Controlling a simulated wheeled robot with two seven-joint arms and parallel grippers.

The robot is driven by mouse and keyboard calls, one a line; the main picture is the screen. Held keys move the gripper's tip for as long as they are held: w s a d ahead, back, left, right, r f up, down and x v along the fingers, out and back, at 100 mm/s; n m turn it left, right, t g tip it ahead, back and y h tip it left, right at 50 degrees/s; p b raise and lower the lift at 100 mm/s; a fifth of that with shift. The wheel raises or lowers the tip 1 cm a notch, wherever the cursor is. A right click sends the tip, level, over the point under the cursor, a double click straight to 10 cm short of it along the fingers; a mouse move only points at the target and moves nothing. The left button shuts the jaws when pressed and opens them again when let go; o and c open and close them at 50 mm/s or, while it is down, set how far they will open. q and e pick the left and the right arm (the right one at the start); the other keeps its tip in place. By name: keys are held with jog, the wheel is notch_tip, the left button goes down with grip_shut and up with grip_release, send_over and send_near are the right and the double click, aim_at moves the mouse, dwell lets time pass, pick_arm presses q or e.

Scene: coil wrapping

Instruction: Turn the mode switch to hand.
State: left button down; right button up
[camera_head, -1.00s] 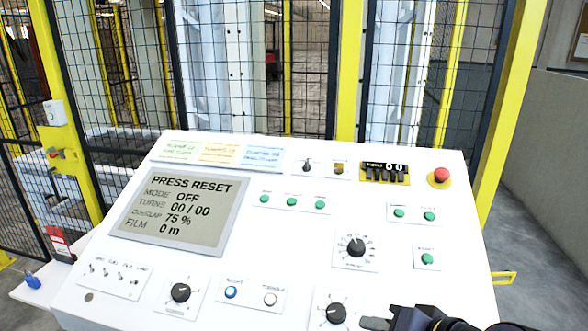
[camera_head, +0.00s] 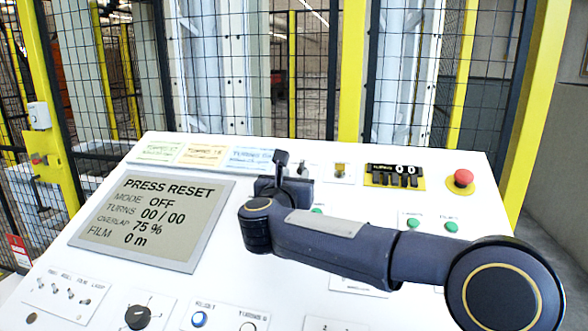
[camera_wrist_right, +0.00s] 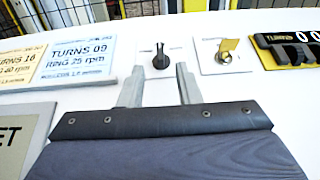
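The mode switch appears to be the small black knob (camera_wrist_right: 160,57) on a white plate at the top of the panel; its label is too small to read. In the head view it is largely hidden behind my right gripper (camera_head: 290,163). In the right wrist view my right gripper (camera_wrist_right: 160,80) is open and empty, its two fingers apart. The knob lies just beyond the fingertips, roughly centred between them, not visibly gripped. The display (camera_head: 152,222) reads PRESS RESET and MODE OFF. My left gripper is not in view.
Right of the knob are a yellow-tagged key switch (camera_wrist_right: 223,48), a black turns counter (camera_head: 395,175) and a red emergency button (camera_head: 463,178). Coloured cards (camera_head: 203,155) lie left of it. My right arm crosses above the panel's green buttons. A mesh fence stands behind.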

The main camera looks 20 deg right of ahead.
aim_at(300, 168)
jog(key=p+x, duration=0.1)
jog(key=x, duration=0.5)
jog(key=shift+s, duration=0.1)
grip_shut()
